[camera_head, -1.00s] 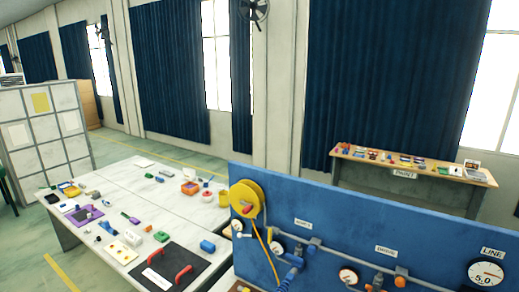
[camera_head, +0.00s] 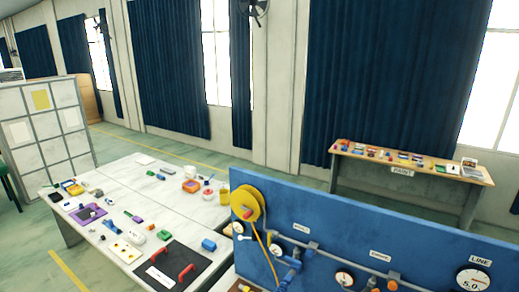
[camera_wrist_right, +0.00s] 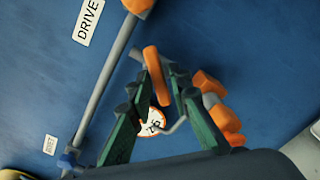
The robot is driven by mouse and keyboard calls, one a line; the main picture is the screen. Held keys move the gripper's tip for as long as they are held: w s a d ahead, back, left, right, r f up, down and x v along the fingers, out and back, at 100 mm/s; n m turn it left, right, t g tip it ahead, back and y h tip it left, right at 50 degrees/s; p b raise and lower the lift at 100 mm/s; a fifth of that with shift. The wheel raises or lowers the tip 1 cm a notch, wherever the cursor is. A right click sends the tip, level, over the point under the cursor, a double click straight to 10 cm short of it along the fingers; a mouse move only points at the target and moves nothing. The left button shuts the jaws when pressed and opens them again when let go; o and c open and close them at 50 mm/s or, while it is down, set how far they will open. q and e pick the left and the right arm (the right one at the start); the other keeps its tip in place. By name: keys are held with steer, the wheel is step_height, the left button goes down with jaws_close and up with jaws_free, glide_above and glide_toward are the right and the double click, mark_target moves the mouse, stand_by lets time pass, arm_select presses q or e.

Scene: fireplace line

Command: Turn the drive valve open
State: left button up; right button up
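The blue panel (camera_head: 340,225) carries the drive label (camera_head: 379,255) above a grey pipe in the head view; the label (camera_wrist_right: 88,20) also shows in the right wrist view. An orange handle (camera_wrist_right: 155,75) stands out from the panel on a grey stem in the right wrist view. My right gripper (camera_wrist_right: 160,73) has its dark green fingers spread around this handle. They look open, with no clear contact. A white gauge (camera_wrist_right: 152,122) shows behind and between the fingers. My left gripper is in neither current view.
Another orange fitting (camera_wrist_right: 138,5) sits at the pipe's end. More orange parts (camera_wrist_right: 218,105) lie right of the fingers. The line gauge (camera_head: 473,278) and yellow reel (camera_head: 247,203) are on the panel. A white table (camera_head: 150,205) with several items stands left.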

steer(key=shift+o, duration=0.3)
steer(key=shift+v, duration=1.1)
steer(key=shift+r, duration=0.1)
steer(key=m+b, duration=0.2)
steer(key=f+m+b, duration=0.1)
steer(key=m+b, duration=0.1)
steer(key=b, duration=0.1)
steer(key=shift+m, duration=0.3)
steer(key=m+b, duration=0.8)
steer(key=m, duration=0.1)
steer(key=shift+r+m, duration=0.1)
steer(key=shift+m, duration=0.3)
steer(key=shift+w+r+m, duration=0.1)
steer(key=shift+r+m, duration=0.05)
steer(key=shift+m, duration=0.55)
steer(key=shift+a+r, duration=0.1)
steer(key=shift+r, duration=0.1)
